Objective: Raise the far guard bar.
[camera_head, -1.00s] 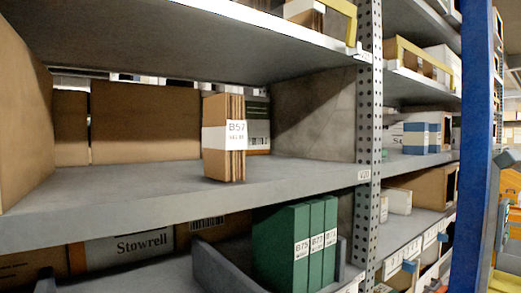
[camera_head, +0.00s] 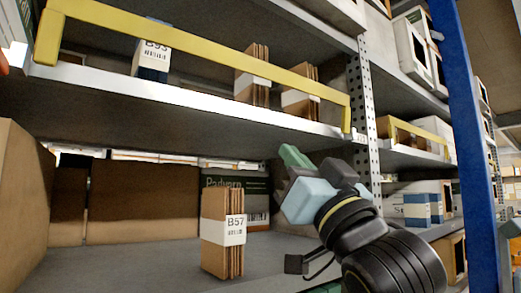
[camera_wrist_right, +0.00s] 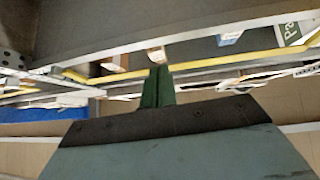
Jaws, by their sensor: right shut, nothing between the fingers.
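Two yellow guard bars show in the head view. The nearer, long bar (camera_head: 205,53) runs along the front of the upper shelf, sloping down to the right, with bent ends at the shelf edge. The farther, shorter bar (camera_head: 420,133) is in the bay beyond the perforated post, low along its shelf front. My right gripper (camera_head: 292,157) is shut and empty, below the upper shelf's edge and left of the post, apart from both bars. Its green fingers (camera_wrist_right: 157,88) show in the right wrist view with yellow bars beyond; I cannot tell which is which. My left gripper is out of view.
The perforated post (camera_head: 364,95) and a blue upright (camera_head: 466,140) stand at the right. A bundle labelled B57 (camera_head: 222,231) stands on the lower shelf (camera_head: 165,265), left of my right arm. Several labelled bundles stand behind the nearer bar. A large carton (camera_head: 22,200) is at the left.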

